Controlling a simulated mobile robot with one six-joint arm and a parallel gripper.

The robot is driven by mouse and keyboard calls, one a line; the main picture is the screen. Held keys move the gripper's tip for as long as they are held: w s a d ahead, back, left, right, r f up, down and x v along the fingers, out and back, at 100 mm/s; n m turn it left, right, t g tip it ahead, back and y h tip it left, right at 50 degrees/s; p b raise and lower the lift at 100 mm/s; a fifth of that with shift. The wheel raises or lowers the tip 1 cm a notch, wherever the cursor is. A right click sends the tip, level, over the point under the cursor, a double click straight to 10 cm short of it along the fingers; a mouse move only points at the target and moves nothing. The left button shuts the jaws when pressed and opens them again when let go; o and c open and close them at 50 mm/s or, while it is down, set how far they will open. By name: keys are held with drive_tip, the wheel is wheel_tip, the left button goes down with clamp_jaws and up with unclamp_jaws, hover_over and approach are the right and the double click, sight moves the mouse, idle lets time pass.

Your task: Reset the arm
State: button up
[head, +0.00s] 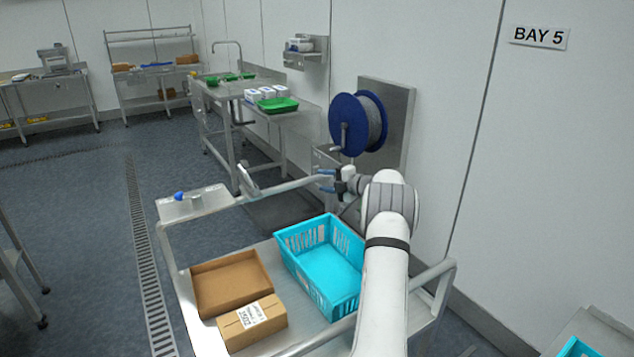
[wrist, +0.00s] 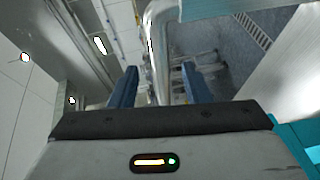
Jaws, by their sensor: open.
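My gripper (head: 327,181) is at the end of my white arm, above the far right part of the steel cart (head: 255,252), close to its rail. In the wrist view my gripper (wrist: 157,88) shows two blue fingers spread apart. A bright metal rail (wrist: 160,40) shows beyond and between them; I cannot tell whether it touches them. I see nothing held.
On the cart are a blue crate (head: 318,308), an open cardboard tray (head: 197,300) and a closed labelled box (head: 275,325). A hose reel (head: 346,124) on the wall stands close behind my gripper. Open floor (head: 80,220) lies to the left.

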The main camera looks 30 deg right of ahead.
drive_tip(key=shift+v, duration=1.3)
